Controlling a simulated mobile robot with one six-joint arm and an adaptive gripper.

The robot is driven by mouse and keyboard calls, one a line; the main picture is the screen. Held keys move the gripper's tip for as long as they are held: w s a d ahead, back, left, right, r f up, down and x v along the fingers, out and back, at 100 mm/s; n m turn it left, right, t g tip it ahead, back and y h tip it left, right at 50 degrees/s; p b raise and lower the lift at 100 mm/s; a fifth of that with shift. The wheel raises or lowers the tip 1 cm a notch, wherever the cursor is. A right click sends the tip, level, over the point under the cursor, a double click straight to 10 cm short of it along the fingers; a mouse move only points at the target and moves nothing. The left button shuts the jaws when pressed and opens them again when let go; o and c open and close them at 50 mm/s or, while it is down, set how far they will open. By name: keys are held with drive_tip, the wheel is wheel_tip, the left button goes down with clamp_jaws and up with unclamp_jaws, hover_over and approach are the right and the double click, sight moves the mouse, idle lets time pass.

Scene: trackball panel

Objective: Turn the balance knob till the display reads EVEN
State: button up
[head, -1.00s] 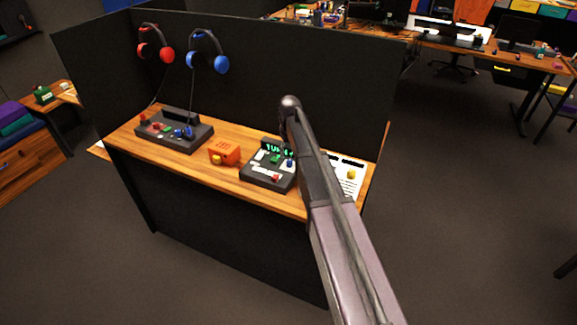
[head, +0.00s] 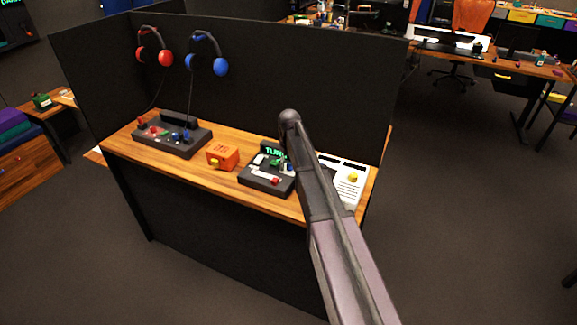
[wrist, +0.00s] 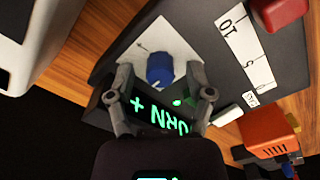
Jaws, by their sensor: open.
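The balance knob, a blue knob (wrist: 160,70) with a white pointer mark, sits on a white plate on the dark control panel (head: 259,183). The lit green display (wrist: 158,117) shows upside down in the wrist view and reads TURN +. Part of that display (head: 274,151) also shows in the head view. My gripper (wrist: 159,73) is open, with one finger on each side of the knob in the wrist view. I cannot tell whether either finger touches it. In the head view my arm hides the gripper.
An orange box (head: 222,157) with a yellow button stands left of the panel. A larger dark console (head: 170,140) is further left. Dark partition walls (head: 270,75) close the back and left.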

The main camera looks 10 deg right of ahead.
clamp_jaws()
drive_tip(key=shift+a, duration=0.2)
drive_tip(key=shift+d, duration=0.15)
drive_tip(key=shift+m, duration=3.6)
